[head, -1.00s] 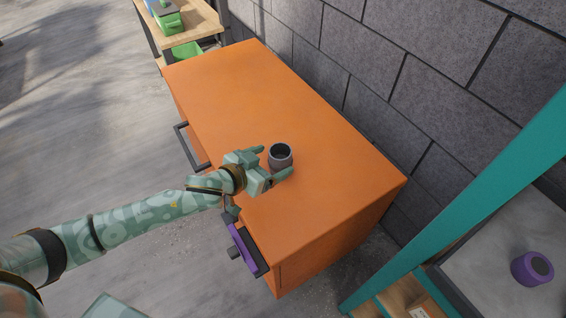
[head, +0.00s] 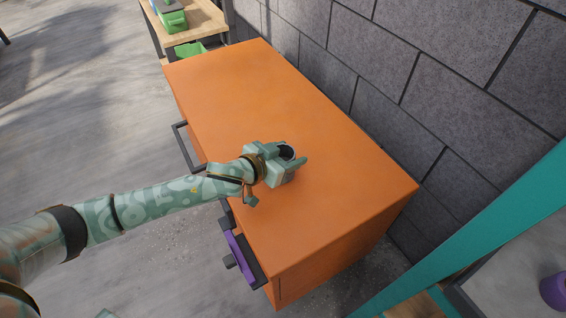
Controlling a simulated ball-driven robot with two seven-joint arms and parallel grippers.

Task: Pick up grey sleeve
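The grey sleeve (head: 288,152) stands upright on the orange cabinet top, a short dark-mouthed cylinder partly hidden by my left gripper. My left gripper (head: 289,158) reaches in from the left, with its fingers on either side of the sleeve. I cannot tell whether the fingers touch it or have closed on it.
The orange cabinet (head: 240,90) has a bare top around the sleeve and stands beside a grey block wall (head: 450,90). A purple-fronted drawer (head: 240,258) shows at its front. A teal post (head: 470,240) and a purple object (head: 554,290) are at the right.

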